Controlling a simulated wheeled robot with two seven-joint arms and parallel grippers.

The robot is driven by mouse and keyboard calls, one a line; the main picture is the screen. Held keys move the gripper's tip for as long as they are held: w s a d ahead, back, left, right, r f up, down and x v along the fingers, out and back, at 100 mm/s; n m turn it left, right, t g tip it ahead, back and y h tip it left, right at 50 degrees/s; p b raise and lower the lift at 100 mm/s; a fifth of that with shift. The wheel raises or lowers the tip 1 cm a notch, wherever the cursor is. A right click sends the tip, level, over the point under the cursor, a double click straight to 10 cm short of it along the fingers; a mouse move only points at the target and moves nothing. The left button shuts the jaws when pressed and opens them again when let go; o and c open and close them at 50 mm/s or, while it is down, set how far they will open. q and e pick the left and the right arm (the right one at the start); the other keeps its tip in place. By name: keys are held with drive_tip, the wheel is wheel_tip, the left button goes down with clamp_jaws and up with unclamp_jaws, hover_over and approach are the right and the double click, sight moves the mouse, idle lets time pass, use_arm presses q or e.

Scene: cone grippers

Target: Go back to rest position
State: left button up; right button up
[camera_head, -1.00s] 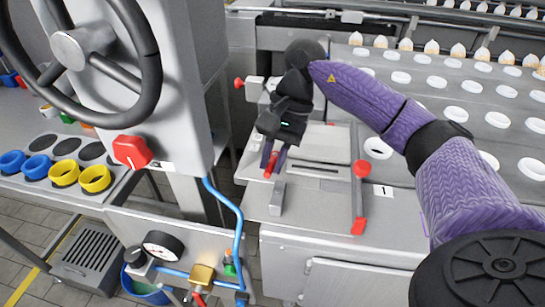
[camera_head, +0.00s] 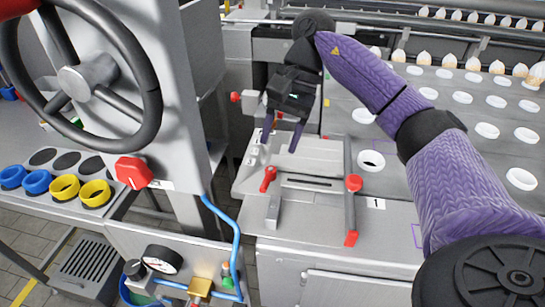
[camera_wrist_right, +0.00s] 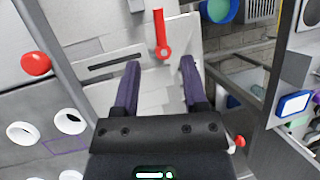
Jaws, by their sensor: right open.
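My right gripper (camera_head: 282,139) hangs open and empty above the machine's grey panel, with its two purple fingers pointing down. In the right wrist view the gripper (camera_wrist_right: 158,75) also shows its fingers apart with nothing between them. A small red-handled lever (camera_head: 268,179) stands on the panel below and slightly left of the fingers, apart from them. In the right wrist view this red lever (camera_wrist_right: 160,35) lies beyond the fingertips. My left gripper is in neither view.
A long lever with red ends (camera_head: 351,210) stands to the right on the panel. A large black handwheel (camera_head: 153,85) and a red knob (camera_head: 133,171) are at the left. Blue and yellow rings (camera_head: 65,188) sit on the left table. A conveyor with white rings (camera_head: 440,94) lies behind my right arm.

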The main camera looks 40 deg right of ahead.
drive_tip(key=shift+p+v, duration=0.3)
drive_tip(key=shift+v, duration=1)
